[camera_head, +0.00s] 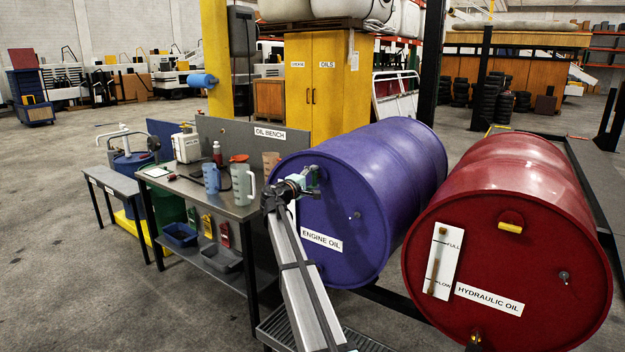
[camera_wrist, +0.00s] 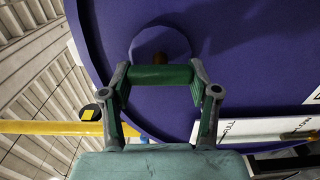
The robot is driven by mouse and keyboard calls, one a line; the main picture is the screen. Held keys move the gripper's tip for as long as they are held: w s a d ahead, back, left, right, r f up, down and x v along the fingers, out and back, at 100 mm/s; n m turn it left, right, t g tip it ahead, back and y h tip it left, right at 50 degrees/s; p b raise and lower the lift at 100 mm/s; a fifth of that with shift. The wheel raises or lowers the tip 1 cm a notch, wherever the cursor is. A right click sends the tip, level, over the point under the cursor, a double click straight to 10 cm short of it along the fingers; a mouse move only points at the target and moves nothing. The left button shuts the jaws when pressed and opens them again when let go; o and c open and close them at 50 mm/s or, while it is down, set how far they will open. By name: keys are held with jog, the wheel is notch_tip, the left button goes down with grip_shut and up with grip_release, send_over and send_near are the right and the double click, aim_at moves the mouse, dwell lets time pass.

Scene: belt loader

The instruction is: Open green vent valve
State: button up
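The green vent valve (camera_wrist: 160,75) shows in the wrist view as a short green bar in front of a round fitting on the purple engine oil drum (camera_wrist: 105,30). My gripper (camera_wrist: 160,80) has one finger at each end of the bar, with no clear gap, and appears shut on it. The bar looks level in that view. In the head view, my gripper (camera_head: 308,182) is at the upper left of the face of the purple drum (camera_head: 365,230). My gripper and arm hide most of the valve there.
A red hydraulic oil drum (camera_head: 480,270) with a yellow valve handle (camera_head: 510,227) and a level gauge (camera_head: 442,260) lies close on the right. The oil bench (camera_head: 225,208) with jugs stands to the left. Open floor (camera_head: 60,230) lies farther left.

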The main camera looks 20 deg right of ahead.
jog(key=o, duration=0.3)
jog(key=shift+d, duration=0.1)
jog(key=v, duration=1.2)
jog(key=shift+w, duration=0.1)
